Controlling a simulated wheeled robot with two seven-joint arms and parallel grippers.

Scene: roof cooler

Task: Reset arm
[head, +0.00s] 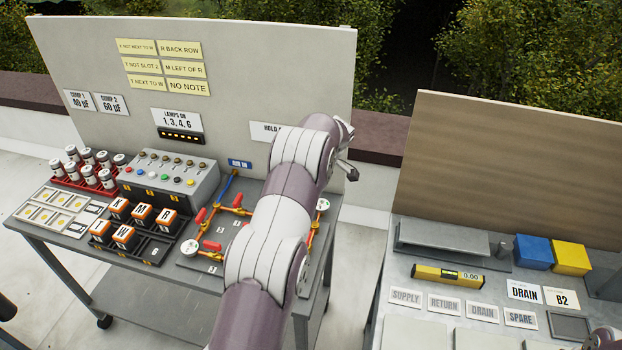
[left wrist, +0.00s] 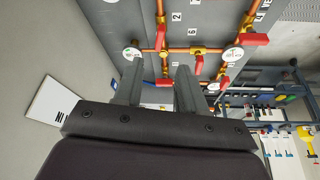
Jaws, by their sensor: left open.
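My left arm reaches up from the bottom middle of the head view across the right part of the left cart. Its gripper (head: 349,171) is beyond the cart's right end, near the back board's right edge. In the left wrist view the left gripper (left wrist: 157,72) is open, its two dark fingers apart with nothing held between them. Copper pipes with red valve handles (left wrist: 255,39) and a round white gauge (left wrist: 232,54) show beyond the fingers. My right gripper is not in view.
The left cart holds a pipe board (head: 197,262), a lamp box (head: 172,172), lettered orange-and-black blocks (head: 124,237) and white-capped jars (head: 88,156). Its back board (head: 240,60) stands tall. The right bench holds a yellow level (head: 447,275), a blue block (head: 533,252) and a yellow block (head: 571,258). A gap separates them.

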